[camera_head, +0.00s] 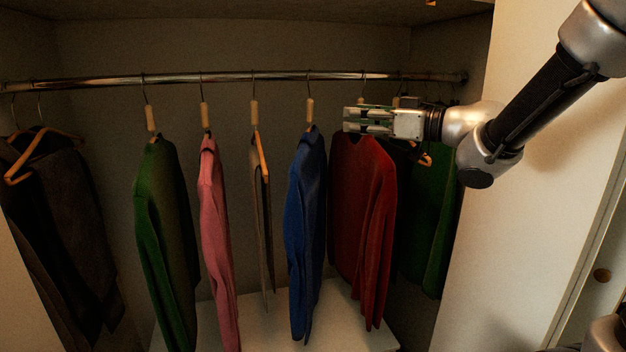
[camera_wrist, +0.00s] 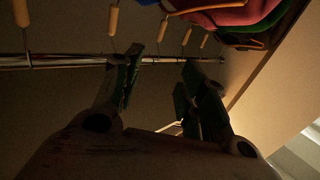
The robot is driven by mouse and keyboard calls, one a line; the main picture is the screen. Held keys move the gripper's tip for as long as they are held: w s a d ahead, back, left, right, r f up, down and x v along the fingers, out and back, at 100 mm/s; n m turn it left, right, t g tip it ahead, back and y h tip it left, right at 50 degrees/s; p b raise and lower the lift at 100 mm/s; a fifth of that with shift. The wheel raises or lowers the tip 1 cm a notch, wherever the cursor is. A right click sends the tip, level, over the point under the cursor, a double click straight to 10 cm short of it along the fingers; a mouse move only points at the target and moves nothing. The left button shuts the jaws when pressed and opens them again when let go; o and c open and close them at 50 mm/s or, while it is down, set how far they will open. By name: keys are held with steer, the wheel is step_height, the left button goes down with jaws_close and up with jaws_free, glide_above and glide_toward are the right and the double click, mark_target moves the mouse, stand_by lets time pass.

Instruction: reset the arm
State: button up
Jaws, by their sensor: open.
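My gripper (camera_head: 352,121) is in front of the closet rail, just above the shoulders of the red sweater (camera_head: 362,190). In the wrist view my gripper (camera_wrist: 158,88) has its two fingers apart, with nothing between them. The rail and hangers show past the fingers there. My arm reaches in from the upper right in the head view. The gripper hides the hanger top of the red sweater.
A metal rail (camera_head: 225,77) carries a green sweater (camera_head: 165,220), a pink one (camera_head: 217,235), a blue one (camera_head: 307,220) and other clothes. Dark garments (camera_head: 70,210) hang at left. A white closet panel (camera_head: 510,220) stands right. Free room lies in front of the clothes.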

steer(key=w+d+m+t+h, duration=0.35)
steer(key=d+h, duration=0.45)
steer(key=d, duration=0.4)
steer(key=s+d+f+m+g+h, duration=0.1)
steer(key=s+d+f+m+h, duration=0.15)
steer(key=d, duration=0.35)
steer(key=s+d+f+m+h, duration=0.2)
steer(key=s+d+m+h, duration=0.15)
steer(key=d, duration=0.25)
steer(key=s+d+f+m+g, duration=0.1)
steer(key=s+f+g, duration=0.3)
steer(key=s, duration=0.7)
steer(key=s+d+f+m+g, duration=0.1)
steer(key=s+f+g, duration=0.3)
steer(key=s, duration=0.8)
steer(key=shift+f+h, duration=0.4)
steer(key=shift+f, duration=0.4)
steer(key=shift+s+d, duration=0.15)
steer(key=shift+d, duration=0.05)
steer(key=shift+c, duration=0.6)
